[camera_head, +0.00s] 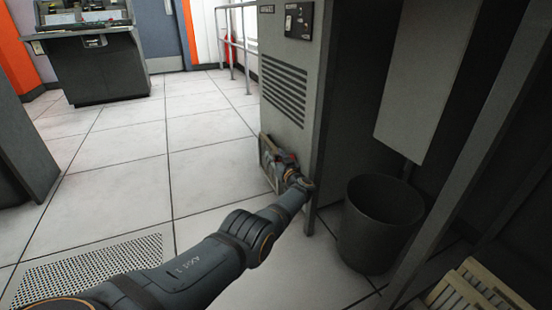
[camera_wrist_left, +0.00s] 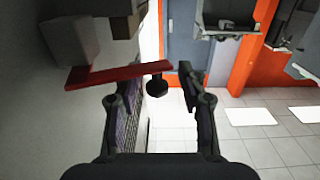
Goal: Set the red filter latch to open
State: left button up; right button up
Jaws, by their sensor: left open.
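The red filter latch (camera_wrist_left: 118,76) is a flat red bar in the left wrist view. It runs out from a grey block (camera_wrist_left: 70,42) on the left, tilted slightly up to the right. A dark round knob (camera_wrist_left: 157,87) shows by its free end. My left gripper (camera_wrist_left: 149,85) is open, with one finger on each side of the knob; I cannot tell whether either touches. In the head view my left gripper (camera_head: 279,157) is low beside the grey cabinet (camera_head: 288,62), and a little red shows there. My right gripper is not in view.
A dark bin (camera_head: 380,225) stands right of the cabinet, under a grey box (camera_head: 415,80). Slatted wooden pieces (camera_head: 478,288) lie at the lower right. A console (camera_head: 95,65) stands at the far left. The tiled floor between is clear, with a perforated grate (camera_head: 95,270) in front.

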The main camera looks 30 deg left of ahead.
pick_arm(q)
jog(key=shift+s+d+f, duration=0.1)
jog(key=shift+s+d, duration=0.25)
jog(key=shift+d, duration=0.35)
jog(key=shift+v, duration=3)
jog(key=shift+s+a, duration=0.15)
